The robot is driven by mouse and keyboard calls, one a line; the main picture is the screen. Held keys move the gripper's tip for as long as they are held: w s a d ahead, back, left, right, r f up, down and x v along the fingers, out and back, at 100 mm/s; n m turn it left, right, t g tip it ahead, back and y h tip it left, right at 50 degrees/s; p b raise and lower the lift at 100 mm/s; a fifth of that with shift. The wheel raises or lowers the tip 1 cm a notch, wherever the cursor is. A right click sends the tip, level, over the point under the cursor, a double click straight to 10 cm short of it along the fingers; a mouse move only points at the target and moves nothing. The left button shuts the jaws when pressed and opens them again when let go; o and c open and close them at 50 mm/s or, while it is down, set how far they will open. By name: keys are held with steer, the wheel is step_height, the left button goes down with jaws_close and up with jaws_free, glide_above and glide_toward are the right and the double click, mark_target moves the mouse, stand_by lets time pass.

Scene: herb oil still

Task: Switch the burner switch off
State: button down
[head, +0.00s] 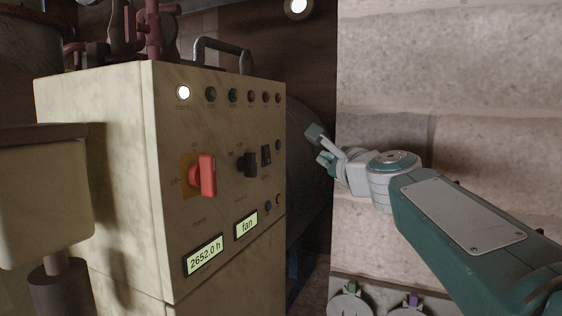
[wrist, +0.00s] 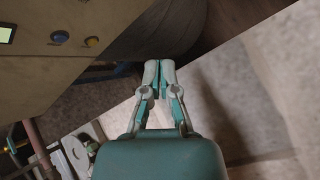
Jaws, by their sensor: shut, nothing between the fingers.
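The cream control panel (head: 228,130) carries a red rotary handle (head: 206,176) on a yellow plate, a black rotary knob (head: 249,164) and a small black rocker switch (head: 266,155). Their small labels are too blurred to read, so I cannot tell which is the burner switch. My gripper (head: 320,146) is to the right of the panel, apart from it and touching no control. In the wrist view my gripper (wrist: 160,66) has its fingertips together with nothing between them, near the panel's edge.
A lit white lamp (head: 183,92) and several dark lamps line the panel's top. Two displays (head: 246,226) read "fan" and "2652.0 h". A blue button (wrist: 60,37) and a yellow button (wrist: 92,42) sit near the panel edge. A stone wall (head: 450,60) stands close behind my arm.

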mark_target(267, 156)
steer(key=w+a, duration=0.1)
steer(key=a, duration=0.2)
steer(key=w+a, duration=0.1)
steer(key=a, duration=0.2)
steer(key=a+f, duration=0.1)
steer(key=a, duration=0.2)
steer(key=shift+w+f, duration=0.1)
steer(key=shift+w, duration=0.3)
stand_by(1.3)
steer(key=shift+w+a, duration=0.1)
steer(key=shift+a, duration=0.15)
steer(key=shift+w+a, duration=0.1)
steer(key=shift+a, duration=0.15)
stand_by(0.7)
steer(key=shift+d, duration=0.1)
steer(key=shift+s+d, duration=0.3)
steer(key=shift+d, duration=0.3)
